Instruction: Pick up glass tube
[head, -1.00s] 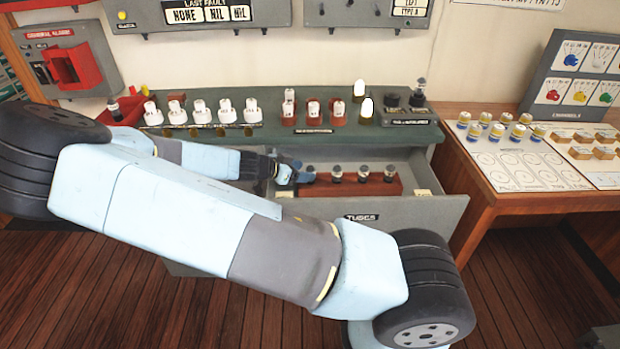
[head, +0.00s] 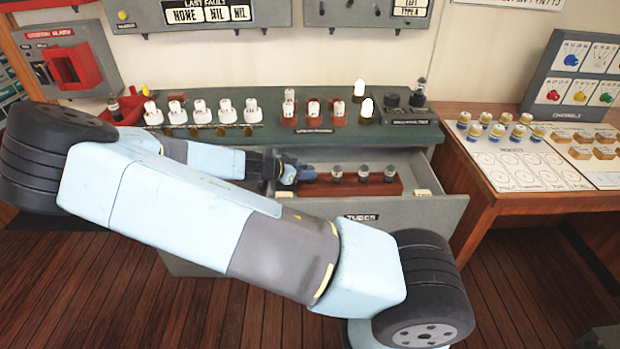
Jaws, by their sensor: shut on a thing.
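An open drawer (head: 425,212), labelled for tubes, holds a red-brown rack (head: 350,188). Three small dark-based glass tubes stand upright in it: one left (head: 337,173), one middle (head: 363,173) and one right (head: 390,173). My gripper (head: 300,174) reaches into the drawer from the left, at the rack's left end. It is shut on a glass tube there, which its blue fingers almost wholly hide. I cannot tell whether that tube is still seated in the rack.
The green-topped counter (head: 270,133) behind the drawer carries several white tubes in sockets and two lit lamps (head: 363,100). A red tray (head: 125,112) with one tube stands at its left. A wooden desk (head: 485,195) with knobs and cards is close on the right.

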